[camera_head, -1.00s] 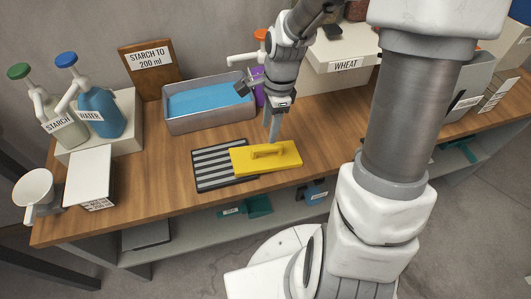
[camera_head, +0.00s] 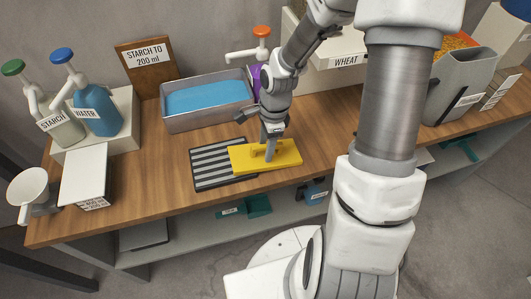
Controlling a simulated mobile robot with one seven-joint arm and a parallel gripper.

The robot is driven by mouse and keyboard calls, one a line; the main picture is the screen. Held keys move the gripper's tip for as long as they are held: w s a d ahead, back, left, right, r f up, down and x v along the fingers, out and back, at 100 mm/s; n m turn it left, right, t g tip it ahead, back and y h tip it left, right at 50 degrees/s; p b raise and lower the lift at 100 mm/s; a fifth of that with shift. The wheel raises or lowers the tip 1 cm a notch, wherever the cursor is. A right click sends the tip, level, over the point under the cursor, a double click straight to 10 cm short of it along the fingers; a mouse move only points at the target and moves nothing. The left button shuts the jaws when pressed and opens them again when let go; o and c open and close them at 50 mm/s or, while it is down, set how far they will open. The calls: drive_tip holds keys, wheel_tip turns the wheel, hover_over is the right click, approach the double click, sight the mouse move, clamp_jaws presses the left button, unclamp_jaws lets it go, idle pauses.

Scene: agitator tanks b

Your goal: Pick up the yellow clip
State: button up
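The only yellow piece on the bench that could be the clip is a flat yellow plate with a raised handle (camera_head: 286,158). It lies partly over the right end of a black-and-grey striped pad (camera_head: 212,168). My gripper (camera_head: 270,153) points down at the plate's handle, with its fingers at handle height. The fingers overlap the handle in this view and hide part of it. I cannot tell whether they are closed on it or only beside it. The plate lies flat on the pad and bench.
A grey tray of blue liquid (camera_head: 207,125) stands behind the pad. Pump bottles marked starch (camera_head: 52,122) and water (camera_head: 98,112) stand on a white block at left. A white cup (camera_head: 32,190) is at the left end. A grey bin (camera_head: 455,95) stands at right. Bare wood surrounds the pad.

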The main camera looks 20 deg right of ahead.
clamp_jaws()
